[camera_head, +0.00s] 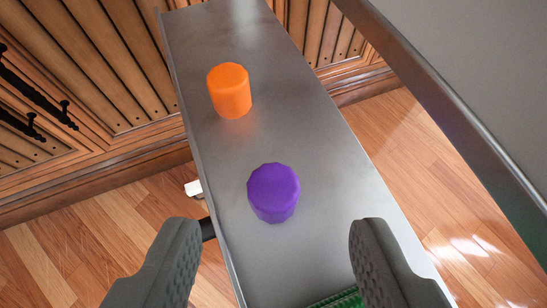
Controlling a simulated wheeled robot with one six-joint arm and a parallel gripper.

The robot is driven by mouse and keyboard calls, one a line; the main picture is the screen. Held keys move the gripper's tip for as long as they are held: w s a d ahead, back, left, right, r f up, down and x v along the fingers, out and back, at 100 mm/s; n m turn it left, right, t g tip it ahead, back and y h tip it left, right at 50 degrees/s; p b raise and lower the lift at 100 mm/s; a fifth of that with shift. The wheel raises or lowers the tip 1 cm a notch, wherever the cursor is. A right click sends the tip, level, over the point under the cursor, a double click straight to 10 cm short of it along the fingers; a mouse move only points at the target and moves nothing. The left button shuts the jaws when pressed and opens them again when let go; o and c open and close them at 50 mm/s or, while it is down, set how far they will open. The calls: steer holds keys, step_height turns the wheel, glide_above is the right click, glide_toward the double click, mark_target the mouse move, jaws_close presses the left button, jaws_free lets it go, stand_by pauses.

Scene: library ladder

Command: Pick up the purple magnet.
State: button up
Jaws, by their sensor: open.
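The purple magnet (273,193) is a short purple cylinder. It stands upright on a grey metal shelf (300,130), near the middle of the view. My gripper (275,255) is open, with one dark grey finger at the lower left and the other at the lower right. The magnet shows ahead of the gap between the fingertips, and neither finger touches it. Nothing is held between the fingers.
An orange cylinder (230,92) stands farther along the shelf, up and left of the purple magnet. A green object (340,301) shows partly at the bottom edge. A grey metal panel (470,80) fills the upper right. Wooden floor (110,230) lies below the shelf.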

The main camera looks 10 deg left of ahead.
mark_target(274, 189)
steer(key=shift+x, duration=3.2)
steer(key=shift+s+f, duration=0.1)
steer(key=shift+c, duration=0.4)
steer(key=c, duration=0.9)
